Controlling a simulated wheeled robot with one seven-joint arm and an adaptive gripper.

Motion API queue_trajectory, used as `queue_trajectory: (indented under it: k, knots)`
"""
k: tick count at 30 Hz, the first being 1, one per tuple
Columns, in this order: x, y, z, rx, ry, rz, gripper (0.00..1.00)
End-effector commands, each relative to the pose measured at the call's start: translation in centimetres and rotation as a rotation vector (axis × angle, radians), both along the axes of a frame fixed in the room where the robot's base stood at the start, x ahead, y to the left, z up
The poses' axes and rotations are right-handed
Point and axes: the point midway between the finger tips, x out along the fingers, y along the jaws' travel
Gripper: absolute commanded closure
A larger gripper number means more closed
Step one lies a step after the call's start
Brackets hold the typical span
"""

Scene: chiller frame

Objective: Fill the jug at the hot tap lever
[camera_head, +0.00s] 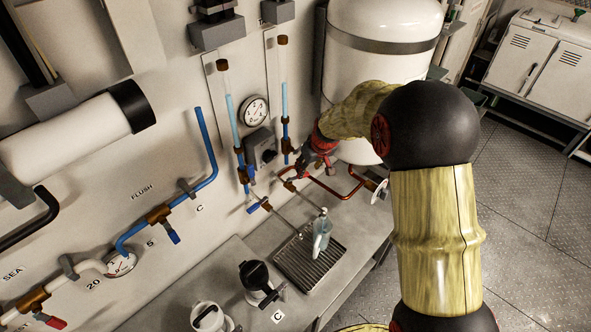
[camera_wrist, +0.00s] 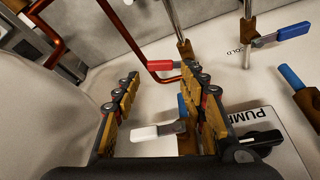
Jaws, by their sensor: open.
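A clear jug (camera_head: 321,235) stands upright on the grated drip tray (camera_head: 308,262) below the taps; I cannot tell whether it holds water. My gripper (camera_head: 304,172) is by the wall pipes, above and behind the jug. In the wrist view my gripper (camera_wrist: 161,78) is open and empty. A red lever (camera_wrist: 163,65) on a copper pipe shows at the gap between the fingertips; I cannot tell whether they touch it. A white-handled lever (camera_wrist: 158,132) shows between the fingers, lower down. A blue lever (camera_wrist: 292,31) is at upper right, beside a "COLD" label.
A white tank (camera_head: 382,40) stands behind my arm. Sight tubes and a gauge (camera_head: 254,109) are on the wall. A black-handled vessel (camera_head: 260,283) and a white one (camera_head: 209,317) are left of the tray.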

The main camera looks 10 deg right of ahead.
Motion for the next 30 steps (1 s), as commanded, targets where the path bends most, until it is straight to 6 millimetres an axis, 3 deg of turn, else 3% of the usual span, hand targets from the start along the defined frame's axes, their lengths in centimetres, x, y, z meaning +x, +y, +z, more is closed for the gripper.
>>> queue_trajectory:
  k: [5, 13, 24, 30]
  knots:
    - [1.0, 0.3, -2.9, 0.0, 0.003, 0.003, 0.46]
    - [2.3, 0.6, -5.7, 0.001, 0.0, 0.004, 0.45]
    - [2.5, 0.6, -6.2, 0.0, -0.002, 0.003, 0.45]
    - [2.5, 0.6, -6.2, 0.001, -0.002, 0.002, 0.57]
